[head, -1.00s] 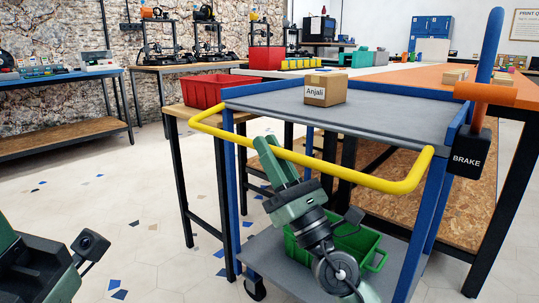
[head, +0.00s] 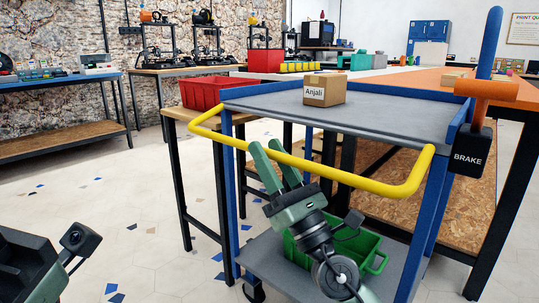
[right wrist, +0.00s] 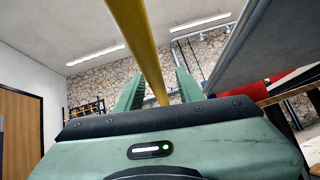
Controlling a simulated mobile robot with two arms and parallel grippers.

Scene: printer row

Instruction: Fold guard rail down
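The yellow guard rail (head: 313,166) is a bent bar across the near side of a blue and grey cart (head: 370,126), level with its top shelf. My right gripper (head: 266,145) is at the rail's left-middle part, coming up from below, its two green fingers apart. The fingertips overlap the rail in the head view. In the right wrist view the rail (right wrist: 141,40) runs between the open fingers (right wrist: 158,85); I cannot tell whether they touch it. Part of my left arm (head: 40,265) shows at lower left; its fingertips are out of view.
A cardboard box (head: 324,90) labelled Anjali stands on the cart's top shelf. A green crate (head: 370,250) is on the lower shelf. An orange brake handle (head: 486,91) is at the right corner. A red bin (head: 207,91) stands on a table behind. Floor at left is clear.

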